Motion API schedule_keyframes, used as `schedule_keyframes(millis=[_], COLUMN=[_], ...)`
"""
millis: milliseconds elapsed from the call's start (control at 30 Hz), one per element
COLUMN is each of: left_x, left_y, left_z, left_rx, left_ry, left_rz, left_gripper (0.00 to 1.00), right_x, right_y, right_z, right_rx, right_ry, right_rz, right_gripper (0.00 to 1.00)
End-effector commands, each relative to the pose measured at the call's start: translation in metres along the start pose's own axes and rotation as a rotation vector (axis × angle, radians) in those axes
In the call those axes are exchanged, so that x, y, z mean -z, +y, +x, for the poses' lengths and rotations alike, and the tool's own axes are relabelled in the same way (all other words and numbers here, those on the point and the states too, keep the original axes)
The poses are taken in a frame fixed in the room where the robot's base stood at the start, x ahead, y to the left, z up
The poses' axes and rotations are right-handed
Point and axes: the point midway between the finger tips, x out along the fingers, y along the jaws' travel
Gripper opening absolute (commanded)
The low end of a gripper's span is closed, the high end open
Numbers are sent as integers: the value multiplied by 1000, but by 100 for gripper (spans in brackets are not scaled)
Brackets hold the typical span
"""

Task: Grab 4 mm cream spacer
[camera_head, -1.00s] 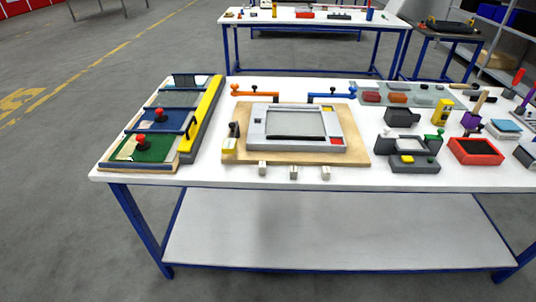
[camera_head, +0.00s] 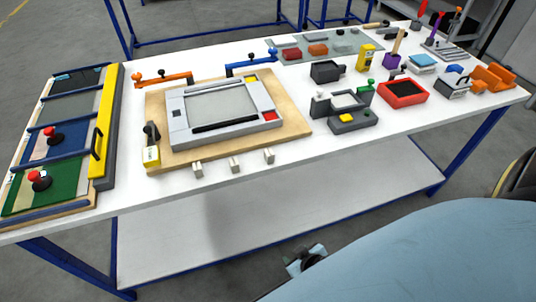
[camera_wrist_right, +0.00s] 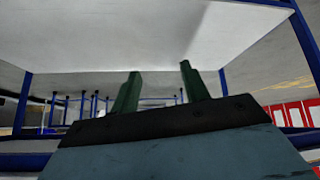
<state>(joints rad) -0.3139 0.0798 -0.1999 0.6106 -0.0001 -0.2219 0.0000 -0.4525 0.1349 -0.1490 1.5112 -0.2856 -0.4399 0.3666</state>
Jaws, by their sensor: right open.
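Three small cream-white blocks stand in a row near the table's front edge in the head view: a left block (camera_head: 198,169), a middle block (camera_head: 235,164) and a right block (camera_head: 269,156). I cannot read a thickness on any of them, so which is 4 mm is unclear. My right gripper (camera_head: 306,261) shows small in the head view, low in front of the table and apart from the blocks. In the right wrist view its two green fingers (camera_wrist_right: 158,68) are apart with nothing between them. My left gripper is not in view.
A grey frame (camera_head: 177,124) lies on a wooden board (camera_head: 297,124) behind the blocks. A panel with a yellow bar (camera_head: 106,130) is at left. A red tray (camera_head: 403,94) and other fixtures fill the right.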

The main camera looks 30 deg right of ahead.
Motion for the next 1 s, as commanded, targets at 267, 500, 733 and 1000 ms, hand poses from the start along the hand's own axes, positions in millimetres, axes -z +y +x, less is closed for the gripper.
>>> schedule_keyframes(millis=[267, 500, 733, 1000], left_x=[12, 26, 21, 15], left_y=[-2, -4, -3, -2], left_z=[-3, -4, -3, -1], left_rx=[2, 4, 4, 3], left_ry=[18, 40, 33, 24], left_rz=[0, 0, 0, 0], left_gripper=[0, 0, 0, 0], right_x=[154, 216, 237, 260], right_y=[29, 45, 51, 59], right_z=[-98, -166, -166, -123], right_rx=[-82, -116, -121, -122], right_ry=[330, 497, 533, 531], right_rz=[117, 194, 208, 206], right_gripper=[45, 45, 45, 45])
